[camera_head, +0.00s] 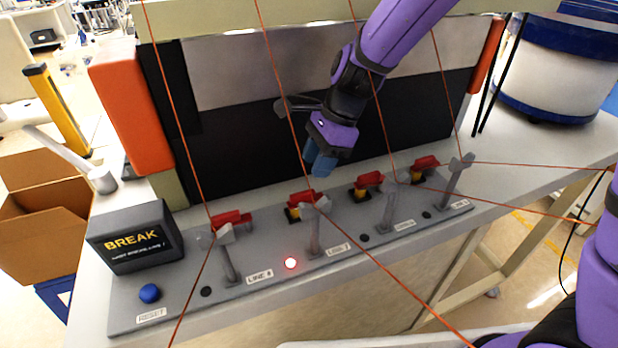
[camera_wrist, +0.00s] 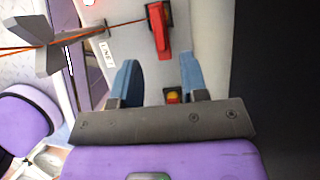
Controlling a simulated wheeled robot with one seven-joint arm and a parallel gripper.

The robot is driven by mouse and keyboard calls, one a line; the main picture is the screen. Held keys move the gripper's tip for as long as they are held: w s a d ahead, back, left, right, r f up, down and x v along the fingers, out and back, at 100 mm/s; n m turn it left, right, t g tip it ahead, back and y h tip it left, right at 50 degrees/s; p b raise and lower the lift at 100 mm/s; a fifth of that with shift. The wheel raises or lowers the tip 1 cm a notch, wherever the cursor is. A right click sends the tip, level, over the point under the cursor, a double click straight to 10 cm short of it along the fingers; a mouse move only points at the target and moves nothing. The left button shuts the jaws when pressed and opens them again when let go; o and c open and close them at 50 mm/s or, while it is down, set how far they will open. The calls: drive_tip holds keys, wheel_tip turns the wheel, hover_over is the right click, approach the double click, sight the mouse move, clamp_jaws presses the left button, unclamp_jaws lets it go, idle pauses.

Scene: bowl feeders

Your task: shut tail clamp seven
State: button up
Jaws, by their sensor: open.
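The tail clamp of line 7 has a red lever (camera_head: 305,197) on a yellow-and-black base, behind the LINE 7 label (camera_head: 338,248). In the wrist view its red lever (camera_wrist: 158,30) is at the top, above and between the finger directions. I cannot tell for sure whether it is fully open. My gripper (camera_head: 320,165) has blue fingers and hangs just above and slightly right of this clamp, apart from it. In the wrist view my gripper (camera_wrist: 158,85) is open and empty.
Similar red clamps stand left (camera_head: 232,219) and right (camera_head: 369,181). Grey upright arms (camera_head: 313,235) stand in front, with orange strands running past. A red lamp (camera_head: 290,263) glows beside LINE 7. A BREAK box (camera_head: 135,240) and blue reset button (camera_head: 149,293) are at left.

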drive_tip(key=shift+v, duration=1.6)
drive_tip(key=s+d+r+n+t+h, duration=0.1)
drive_tip(key=s+d+r+n+t, duration=0.2)
drive_tip(key=d+r, duration=0.35)
drive_tip(key=s+d+r+n, duration=0.4)
drive_tip(key=d+r, duration=0.2)
drive_tip(key=d, duration=0.2)
drive_tip(key=s+d+r+n+t+h, duration=0.3)
drive_tip(key=s+d+n, duration=0.4)
drive_tip(key=s+d, duration=0.4)
drive_tip(key=shift+s+r+t, duration=0.3)
drive_tip(key=shift+s+r, duration=0.1)
drive_tip(key=shift+r, duration=0.05)
